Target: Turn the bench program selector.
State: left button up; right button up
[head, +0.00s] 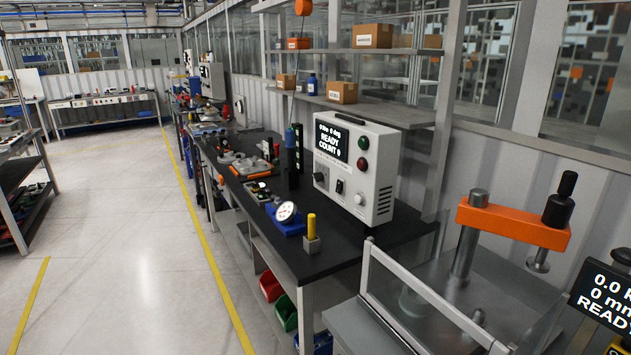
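A white control box (381,170) stands on the black bench top, right of the picture's middle. Its dark screen (331,141) reads READY and COUNT 0. Below the screen are a dark rotary knob (320,177) at the left, a small black switch (339,186) and a pale round knob (359,199). A green button (364,142) and a red one (361,163) sit right of the screen. Which control is the program selector I cannot tell for sure; the knob's pointer position is too small to read. Neither of my grippers shows in the head view.
The black bench (330,247) also holds a blue-based gauge (287,213), a yellow-topped post (311,229) and several small parts. A press with an orange crossbar (513,223) and a clear guard stands at the near right. The floor (130,240) left of the bench is clear.

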aim_at(318, 176)
jog(key=i+j, duration=0.3)
jog(key=j, duration=0.15)
jog(key=i+j+z, duration=0.15)
jog(key=i+j, duration=0.4)
jog(key=j, duration=0.3)
jog(key=i+j+z, duration=0.1)
jog(key=i+j, duration=0.2)
jog(key=j, duration=0.2)
jog(key=i+j, duration=0.25)
jog(key=j, duration=0.2)
jog(key=i+j+z, duration=0.15)
jog(key=j, duration=0.35)
jog(key=i+j, duration=0.35)
jog(key=j, duration=0.15)
jog(key=i+j+z, duration=0.1)
jog(key=j, duration=0.4)
jog(key=l+u, duration=0.1)
jog(key=l, duration=0.35)
